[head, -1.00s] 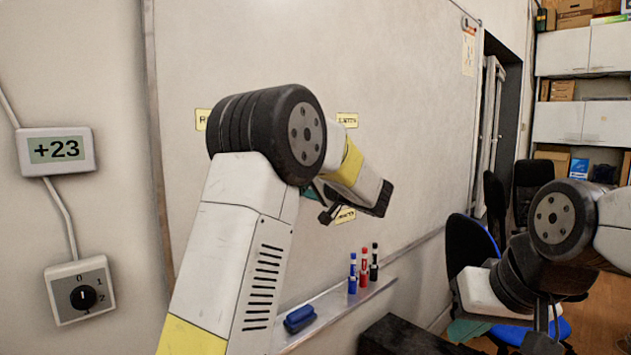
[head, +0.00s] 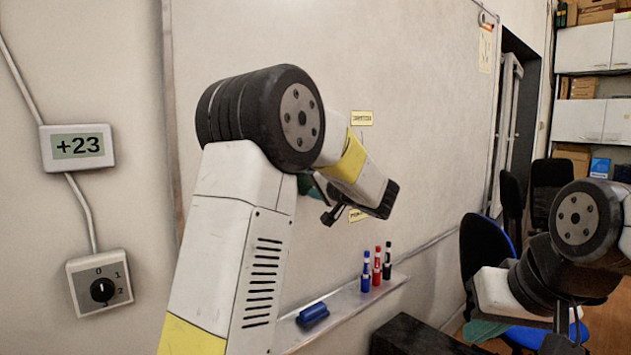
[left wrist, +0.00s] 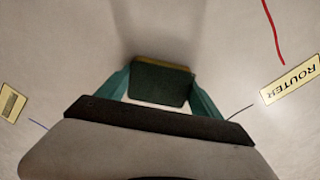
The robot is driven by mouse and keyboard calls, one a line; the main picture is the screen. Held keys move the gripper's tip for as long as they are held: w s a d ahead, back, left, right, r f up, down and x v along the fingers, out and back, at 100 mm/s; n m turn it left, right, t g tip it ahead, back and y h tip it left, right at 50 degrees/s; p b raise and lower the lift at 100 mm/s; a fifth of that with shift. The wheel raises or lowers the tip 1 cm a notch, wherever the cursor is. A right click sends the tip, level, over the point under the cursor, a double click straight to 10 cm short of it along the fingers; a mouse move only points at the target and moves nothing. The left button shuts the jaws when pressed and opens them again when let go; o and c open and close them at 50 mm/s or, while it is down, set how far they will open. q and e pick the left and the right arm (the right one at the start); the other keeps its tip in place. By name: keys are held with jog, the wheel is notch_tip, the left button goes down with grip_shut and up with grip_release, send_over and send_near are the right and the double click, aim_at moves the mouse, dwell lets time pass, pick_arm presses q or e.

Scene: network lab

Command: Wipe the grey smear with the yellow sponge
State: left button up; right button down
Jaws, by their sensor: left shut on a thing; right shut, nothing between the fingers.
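In the left wrist view, my left gripper (left wrist: 160,78) is shut on the sponge (left wrist: 161,88), between its teal fingers. The sponge shows a dark green face with a thin yellow edge along its far side. It faces the whiteboard (head: 430,130); whether it touches is unclear. In the head view, my left gripper (head: 309,186) is mostly hidden behind its own arm, and the sponge does not show. I cannot make out the grey smear; a dim grey patch beyond the sponge may be only shadow. My right gripper (head: 487,331) is shut and empty at lower right, partly hidden.
The tray (head: 345,301) below the board holds a blue eraser (head: 313,314) and upright markers (head: 377,266). A ROUTER label (left wrist: 292,79) and a red line (left wrist: 273,32) are right of the sponge. A black box (head: 410,336) and chairs (head: 487,255) stand right.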

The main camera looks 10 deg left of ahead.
pick_arm(q)
jog(key=w+d, duration=0.4)
jog(key=w, duration=0.1)
jog(key=shift+w, duration=0.35)
jog(key=shift+w+d, duration=1.35)
jog(key=shift+w, duration=0.05)
jog(key=shift+s+a, duration=1.2)
jog(key=shift+s, duration=0.3)
jog(key=shift+s+a, duration=1.25)
jog(key=shift+s, duration=0.25)
jog(key=shift+s+a, duration=1.2)
jog(key=shift+s, duration=0.3)
jog(key=v, duration=0.6)
jog(key=shift+d, duration=0.15)
jog(key=shift+v, duration=1.45)
